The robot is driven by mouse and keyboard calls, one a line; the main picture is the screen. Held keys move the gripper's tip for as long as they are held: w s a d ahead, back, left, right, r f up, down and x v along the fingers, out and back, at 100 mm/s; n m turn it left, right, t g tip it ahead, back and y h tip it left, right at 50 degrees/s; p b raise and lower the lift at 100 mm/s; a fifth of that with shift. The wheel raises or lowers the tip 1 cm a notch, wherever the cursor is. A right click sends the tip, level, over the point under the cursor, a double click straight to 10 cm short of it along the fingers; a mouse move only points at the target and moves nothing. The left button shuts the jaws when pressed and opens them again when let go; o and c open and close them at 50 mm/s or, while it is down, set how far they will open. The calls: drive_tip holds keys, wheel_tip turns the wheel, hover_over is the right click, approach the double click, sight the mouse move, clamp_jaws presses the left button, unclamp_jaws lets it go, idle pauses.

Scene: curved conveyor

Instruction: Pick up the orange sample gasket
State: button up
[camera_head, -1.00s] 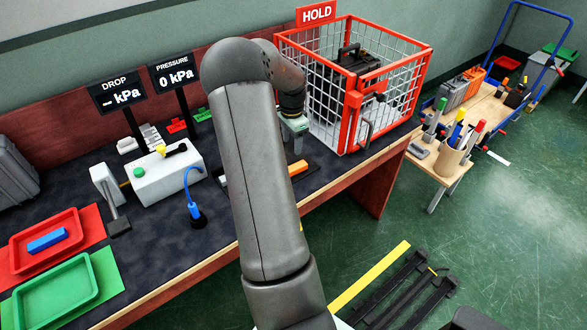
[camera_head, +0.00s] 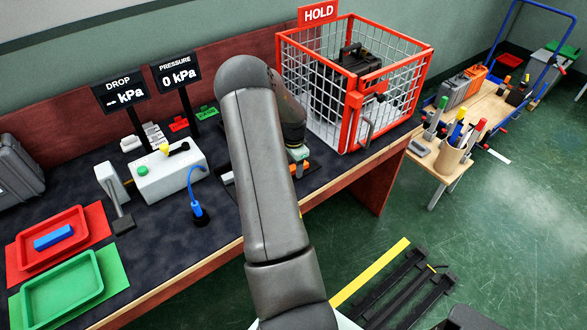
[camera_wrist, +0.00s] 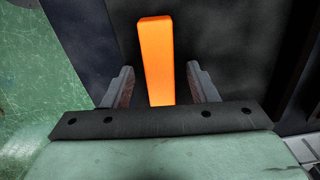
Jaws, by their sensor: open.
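The orange sample gasket (camera_wrist: 156,58) is a bright orange bar. In the wrist view it lies between the two open fingers of my gripper (camera_wrist: 158,88), with a gap on each side. Its near end is hidden behind the gripper's dark front plate. In the head view a small part of the orange gasket (camera_head: 304,168) shows beside my gripper (camera_head: 299,158), which is low over the bench. My arm hides most of the gripper there.
The red wire cage (camera_head: 352,85) marked HOLD stands close behind my gripper. A white box (camera_head: 168,178) with a green button, a blue-hosed tool (camera_head: 196,203), and a red tray (camera_head: 50,240) and green tray (camera_head: 65,290) lie left. The bench's wooden front edge (camera_head: 345,177) is near.

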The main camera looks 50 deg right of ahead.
drive_tip(key=shift+c, duration=0.3)
drive_tip(key=c, duration=1)
drive_tip(key=shift+r, duration=0.1)
drive_tip(key=shift+c, duration=0.2)
